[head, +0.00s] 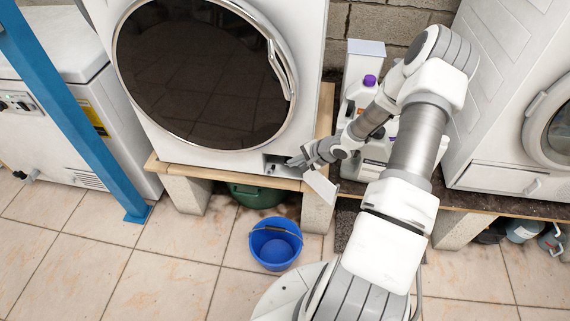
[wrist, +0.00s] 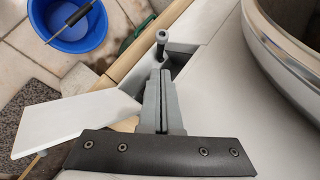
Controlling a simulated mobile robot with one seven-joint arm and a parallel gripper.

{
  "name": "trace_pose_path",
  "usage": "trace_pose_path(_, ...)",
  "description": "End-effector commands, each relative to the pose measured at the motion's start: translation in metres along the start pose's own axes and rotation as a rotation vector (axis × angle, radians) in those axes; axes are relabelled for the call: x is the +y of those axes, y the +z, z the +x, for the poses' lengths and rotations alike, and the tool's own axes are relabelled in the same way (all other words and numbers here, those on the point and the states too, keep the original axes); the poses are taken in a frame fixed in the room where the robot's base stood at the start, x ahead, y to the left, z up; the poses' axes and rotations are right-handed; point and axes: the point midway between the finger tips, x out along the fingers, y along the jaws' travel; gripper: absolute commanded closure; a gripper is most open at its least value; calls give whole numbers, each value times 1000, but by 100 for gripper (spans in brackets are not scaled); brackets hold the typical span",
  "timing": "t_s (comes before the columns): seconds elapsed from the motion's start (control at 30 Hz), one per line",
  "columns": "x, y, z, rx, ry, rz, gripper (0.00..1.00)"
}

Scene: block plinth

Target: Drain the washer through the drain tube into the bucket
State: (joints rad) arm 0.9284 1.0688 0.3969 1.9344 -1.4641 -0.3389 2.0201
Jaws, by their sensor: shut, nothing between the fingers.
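The white washer (head: 312,60) with a big dark round door stands on a block plinth. At its lower right corner a small service recess (head: 277,164) is open, and its white flap (head: 320,187) hangs out; the flap also shows in the wrist view (wrist: 75,120).
The plinth's wooden edge (head: 230,171) runs under the washer. A green tub (head: 254,196) sits beneath it. A blue post (head: 75,115) stands at left. Bottles (head: 365,95) stand between the washers. Tiled floor in front is clear around the bucket.

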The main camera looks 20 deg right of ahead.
Motion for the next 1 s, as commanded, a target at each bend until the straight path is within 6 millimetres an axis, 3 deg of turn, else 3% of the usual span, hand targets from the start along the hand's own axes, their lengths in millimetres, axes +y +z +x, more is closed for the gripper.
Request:
trace_pose_path(0.3, 4, -1, 57, 1, 2, -4, 100)
trace_pose_path(0.5, 2, -1, 83, 1, 2, -5, 100)
trace_pose_path(1.0, 0, -1, 93, 3, 3, -3, 100)
